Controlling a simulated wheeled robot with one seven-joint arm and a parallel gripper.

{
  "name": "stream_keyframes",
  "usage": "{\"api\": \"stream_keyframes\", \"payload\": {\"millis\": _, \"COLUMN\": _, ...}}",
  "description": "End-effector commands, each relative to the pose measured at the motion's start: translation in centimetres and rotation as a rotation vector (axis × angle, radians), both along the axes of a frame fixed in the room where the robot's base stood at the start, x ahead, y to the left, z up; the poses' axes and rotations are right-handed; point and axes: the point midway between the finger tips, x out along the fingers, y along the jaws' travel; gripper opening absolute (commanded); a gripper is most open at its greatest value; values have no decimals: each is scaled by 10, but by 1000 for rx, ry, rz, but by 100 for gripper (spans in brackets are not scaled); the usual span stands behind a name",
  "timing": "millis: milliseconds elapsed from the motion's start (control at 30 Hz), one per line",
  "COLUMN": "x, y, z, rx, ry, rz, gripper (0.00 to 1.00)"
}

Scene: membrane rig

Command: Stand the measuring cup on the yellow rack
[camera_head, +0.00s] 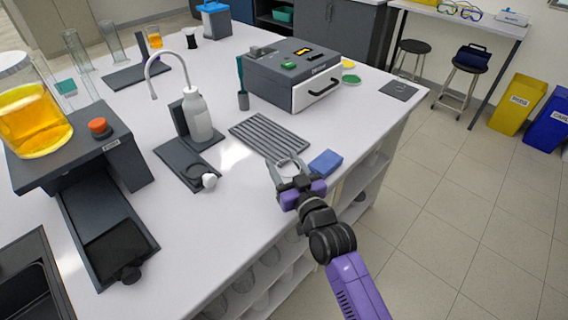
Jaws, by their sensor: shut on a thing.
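My gripper (287,170) is over the front right part of the white bench, beside a blue sponge-like block. Its jaws are closed around a small clear, round-rimmed vessel (292,164), which looks like the measuring cup. The vessel is small and partly hidden by the jaws, and I cannot tell whether it touches the bench. I see no rack that is clearly yellow. A dark grey ribbed rack (268,136) lies flat just beyond my gripper. A small yellow item (349,64) shows beside the grey box, too small to identify.
The blue block (325,163) lies right of my gripper. A grey box with a white drawer (296,75) stands behind the ribbed rack. A white wash bottle (196,115) stands to the left. A beaker of orange liquid (32,118) is far left. Bare bench lies in front.

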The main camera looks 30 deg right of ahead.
Motion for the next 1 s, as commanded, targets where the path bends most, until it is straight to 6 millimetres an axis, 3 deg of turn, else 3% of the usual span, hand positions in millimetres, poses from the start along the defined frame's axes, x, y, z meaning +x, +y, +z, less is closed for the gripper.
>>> {"api": "stream_keyframes", "payload": {"millis": 67, "x": 0, "y": 0, "z": -4, "rx": 0, "ry": 0, "rz": 0, "gripper": 13}}
{"api": "stream_keyframes", "payload": {"millis": 100, "x": 0, "y": 0, "z": -3, "rx": 0, "ry": 0, "rz": 0, "gripper": 57}}
{"api": "stream_keyframes", "payload": {"millis": 200, "x": 0, "y": 0, "z": -2, "rx": 0, "ry": 0, "rz": 0, "gripper": 75}}
{"api": "stream_keyframes", "payload": {"millis": 633, "x": -2, "y": 0, "z": 1, "rx": 0, "ry": 1, "rz": 0, "gripper": 75}}
{"api": "stream_keyframes", "payload": {"millis": 1000, "x": -70, "y": 7, "z": -4, "rx": 1, "ry": 2, "rz": 1, "gripper": 75}}
